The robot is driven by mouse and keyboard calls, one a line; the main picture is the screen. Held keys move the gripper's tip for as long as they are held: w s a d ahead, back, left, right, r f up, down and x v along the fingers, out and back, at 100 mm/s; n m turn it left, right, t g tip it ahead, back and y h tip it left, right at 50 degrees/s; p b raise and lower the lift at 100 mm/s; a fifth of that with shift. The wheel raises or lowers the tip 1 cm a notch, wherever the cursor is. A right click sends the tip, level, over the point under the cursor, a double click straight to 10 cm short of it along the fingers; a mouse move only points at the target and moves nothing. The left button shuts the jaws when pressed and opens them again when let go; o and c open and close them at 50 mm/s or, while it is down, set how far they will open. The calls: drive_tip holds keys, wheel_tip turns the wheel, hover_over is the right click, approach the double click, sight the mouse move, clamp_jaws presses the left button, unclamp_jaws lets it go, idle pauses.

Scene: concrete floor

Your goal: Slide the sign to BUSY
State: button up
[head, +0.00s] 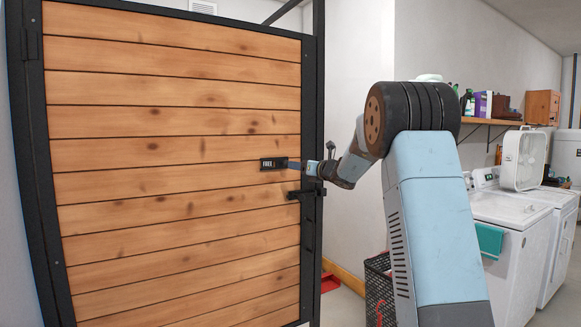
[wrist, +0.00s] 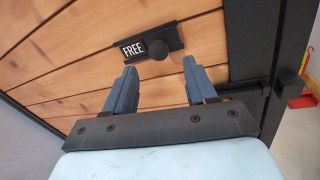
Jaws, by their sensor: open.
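The sign (head: 273,163) is a small dark plate on the wooden door, near the door's right edge, and reads FREE. In the wrist view the sign (wrist: 133,49) shows white FREE lettering at its left, with a round dark knob (wrist: 157,49) to the right of the word. My gripper (head: 297,165) is at the right end of the sign in the head view. In the wrist view my gripper (wrist: 160,70) is open and empty, its two blue fingers apart below the sign, with the knob between their directions. I cannot tell the exact gap to the knob.
The plank door (head: 180,110) has a black metal frame. A black latch (head: 305,193) sits just below my gripper. A black crate (head: 379,290) and white washing machines (head: 505,235) stand to the right. A red object (head: 329,282) lies on the floor beyond the door.

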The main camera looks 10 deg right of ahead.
sight(285, 164)
drive_tip(key=x, duration=0.6)
drive_tip(key=shift+w+a, duration=0.2)
drive_tip(key=shift+w, duration=0.05)
clamp_jaws()
idle(0.3)
